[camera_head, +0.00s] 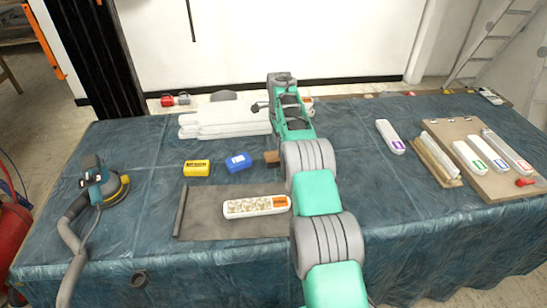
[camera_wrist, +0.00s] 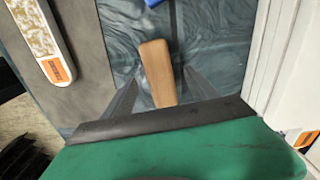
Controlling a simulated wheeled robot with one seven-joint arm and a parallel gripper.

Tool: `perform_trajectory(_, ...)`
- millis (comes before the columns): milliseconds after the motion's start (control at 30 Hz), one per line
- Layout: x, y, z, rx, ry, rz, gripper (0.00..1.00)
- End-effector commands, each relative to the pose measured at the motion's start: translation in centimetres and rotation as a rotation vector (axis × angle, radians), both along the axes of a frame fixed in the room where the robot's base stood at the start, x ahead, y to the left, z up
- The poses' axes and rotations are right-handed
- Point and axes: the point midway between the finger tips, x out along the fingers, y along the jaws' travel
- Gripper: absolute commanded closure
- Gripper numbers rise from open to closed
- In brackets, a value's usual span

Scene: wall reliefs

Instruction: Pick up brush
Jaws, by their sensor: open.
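A brown wooden piece (camera_wrist: 157,70), which looks like the brush's handle, lies on the blue plastic sheet in the wrist view. No bristles show, and its lower end is hidden behind my gripper's dark edge. My gripper (camera_wrist: 161,84) is open, with one grey finger on each side of the wood. I cannot tell whether the fingers touch it. In the head view the brown wood (camera_head: 271,157) shows as a small block just left of my arm. My fingertips are hidden there.
Left of the wood stand a blue box (camera_head: 238,162) and a yellow box (camera_head: 196,168). A grey mat (camera_head: 200,212) with an ornate relief strip (camera_head: 256,206) lies nearer. White mouldings (camera_head: 225,121) lie behind. A sander (camera_head: 104,184) stands far left; a board (camera_head: 481,150) with strips lies right.

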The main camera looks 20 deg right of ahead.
Motion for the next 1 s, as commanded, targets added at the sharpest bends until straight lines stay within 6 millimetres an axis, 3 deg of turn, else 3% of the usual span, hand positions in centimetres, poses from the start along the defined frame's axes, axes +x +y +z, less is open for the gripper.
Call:
perform_trajectory(333,-0.3,-0.7,-5.6,0.0,0.003,-0.005,0.33)
perform_trajectory(600,-0.2,-0.6,-6.3,0.0,-0.001,-0.003,0.33)
perform_trajectory(1000,-0.2,-0.5,-6.3,0.0,-0.001,-0.001,0.65)
